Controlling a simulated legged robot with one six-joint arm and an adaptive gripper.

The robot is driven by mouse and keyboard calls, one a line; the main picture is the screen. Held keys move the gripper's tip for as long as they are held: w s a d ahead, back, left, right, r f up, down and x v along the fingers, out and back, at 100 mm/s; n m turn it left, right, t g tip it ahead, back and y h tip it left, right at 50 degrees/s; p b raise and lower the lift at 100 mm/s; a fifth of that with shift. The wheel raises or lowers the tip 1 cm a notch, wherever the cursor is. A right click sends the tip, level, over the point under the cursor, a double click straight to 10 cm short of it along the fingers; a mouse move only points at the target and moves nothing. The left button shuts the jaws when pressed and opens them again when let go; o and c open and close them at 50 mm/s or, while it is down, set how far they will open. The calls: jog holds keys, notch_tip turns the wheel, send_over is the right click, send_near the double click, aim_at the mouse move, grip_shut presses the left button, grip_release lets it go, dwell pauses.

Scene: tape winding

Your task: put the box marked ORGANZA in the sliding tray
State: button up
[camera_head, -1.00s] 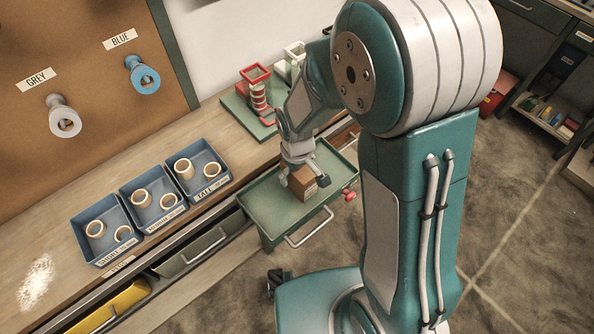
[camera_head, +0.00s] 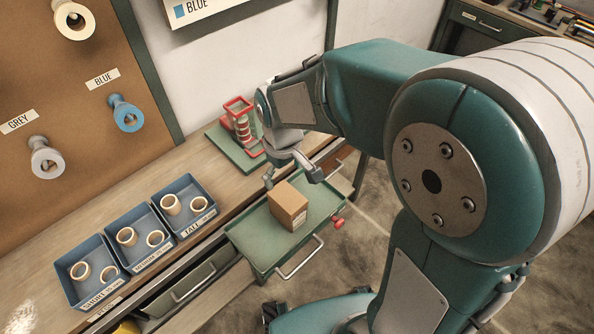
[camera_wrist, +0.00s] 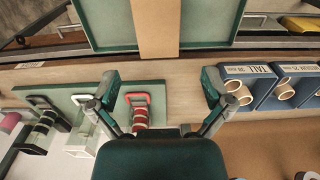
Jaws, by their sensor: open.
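The box (camera_wrist: 155,28) shows there at the top, cut off by the frame, in front of the tray (camera_wrist: 112,30).
Three blue bins (camera_head: 85,295) with pale rings line the bench. A red and white spool stand (camera_head: 242,125) sits on a green plate behind the tray. A drawer (camera_head: 190,290) is partly open below the bins.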

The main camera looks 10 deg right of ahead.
jog(key=s+d+r+m+t, duration=0.5)
jog(key=s+d+r, duration=0.5)
jog(key=s+r, duration=0.2)
jog(key=shift+s+d+r+m+t, duration=0.35)
jog(key=shift+r+m, duration=0.3)
jog(key=shift+m, duration=0.25)
